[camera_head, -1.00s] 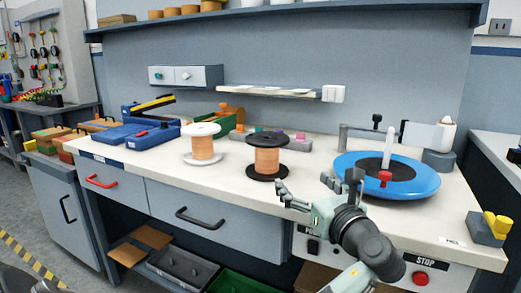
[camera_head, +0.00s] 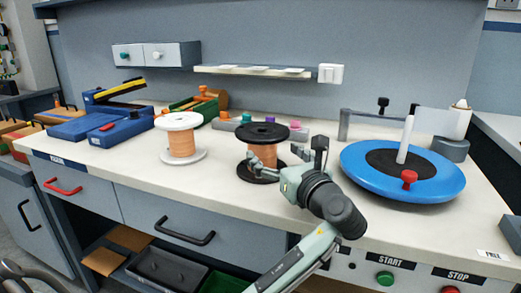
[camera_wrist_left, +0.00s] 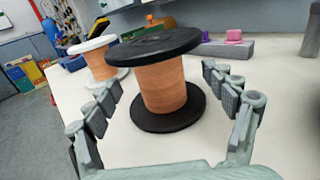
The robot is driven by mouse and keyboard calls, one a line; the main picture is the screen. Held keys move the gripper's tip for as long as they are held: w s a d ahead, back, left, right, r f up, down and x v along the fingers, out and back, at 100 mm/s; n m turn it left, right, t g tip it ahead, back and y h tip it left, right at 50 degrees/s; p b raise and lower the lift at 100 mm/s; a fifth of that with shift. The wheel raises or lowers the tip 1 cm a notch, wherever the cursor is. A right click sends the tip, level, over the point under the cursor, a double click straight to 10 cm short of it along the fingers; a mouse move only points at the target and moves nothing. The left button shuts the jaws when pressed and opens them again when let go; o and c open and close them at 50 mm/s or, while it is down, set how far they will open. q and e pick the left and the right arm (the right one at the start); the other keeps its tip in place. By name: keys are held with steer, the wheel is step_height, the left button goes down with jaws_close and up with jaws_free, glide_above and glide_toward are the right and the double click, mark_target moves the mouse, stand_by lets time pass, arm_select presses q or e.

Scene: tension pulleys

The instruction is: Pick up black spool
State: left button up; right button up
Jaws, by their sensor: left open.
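The black spool (camera_head: 263,133) stands upright on the workbench, with black flanges and copper-coloured wire. My left gripper (camera_head: 279,158) is open at the spool's near side, its fingers pointing toward it and partly covering its lower part. In the left wrist view the black spool (camera_wrist_left: 163,85) stands ahead between the two spread fingers (camera_wrist_left: 160,80), with a gap to the finger on each side. A white spool (camera_head: 181,138) with similar wire stands to the left; it also shows behind in the left wrist view (camera_wrist_left: 97,62). My right gripper is not in view.
A blue turntable (camera_head: 375,179) with a white post and red knob stands to the right. Blue tool cases (camera_head: 85,127) and a green bin (camera_head: 190,106) are at the left. A block with coloured pegs (camera_head: 228,124) lies behind the spools. Bench (camera_head: 215,185) is clear in front.

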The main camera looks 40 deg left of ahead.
arm_select(q)
steer(key=x, duration=0.5)
steer(key=shift+a+r, duration=0.2)
steer(key=shift+a, duration=0.2)
steer(key=shift+w+a, duration=0.1)
steer(key=shift+a, duration=0.1)
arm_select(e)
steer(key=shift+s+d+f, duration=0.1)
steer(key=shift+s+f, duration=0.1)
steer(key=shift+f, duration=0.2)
arm_select(q)
steer(key=shift+c, duration=0.5)
steer(key=c, duration=0.5)
jaws_close()
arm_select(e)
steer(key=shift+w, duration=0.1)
arm_select(q)
steer(key=shift+r, duration=0.1)
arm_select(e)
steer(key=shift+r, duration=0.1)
